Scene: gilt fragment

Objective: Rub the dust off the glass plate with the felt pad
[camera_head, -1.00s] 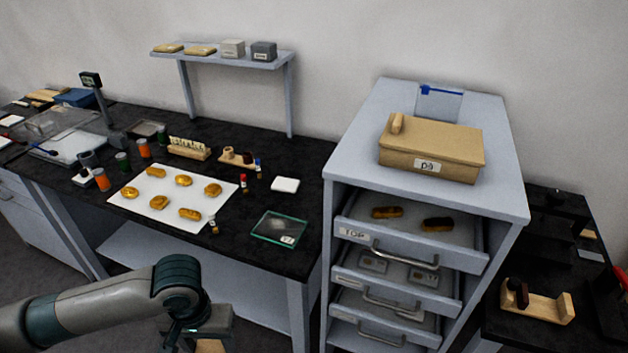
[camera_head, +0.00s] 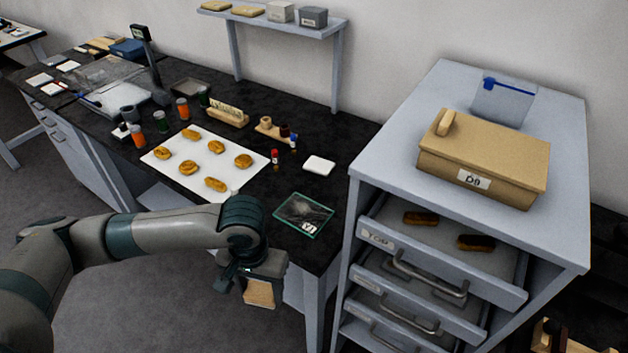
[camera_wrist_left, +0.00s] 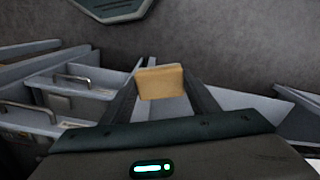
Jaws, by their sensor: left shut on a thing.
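The glass plate (camera_head: 290,223) lies flat near the bench's front right corner. It has a greenish edge, a grey dusty smear and a small white label. My left gripper (camera_head: 258,280) is in front of the bench, below and left of the plate and apart from it. It is shut on a tan block (camera_head: 260,294), apparently the felt pad. The left wrist view also shows the tan block (camera_wrist_left: 160,82) between the two fingers. The block's underside is hidden there. My right gripper is not in view.
A white sheet (camera_head: 180,180) with several gilt pieces lies left of the plate, and a white square (camera_head: 319,165) behind it. Small bottles stand between. A grey drawer cabinet (camera_head: 400,130) rises on the right, its top drawer (camera_head: 440,240) pulled out. A tan box (camera_head: 485,150) sits on top.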

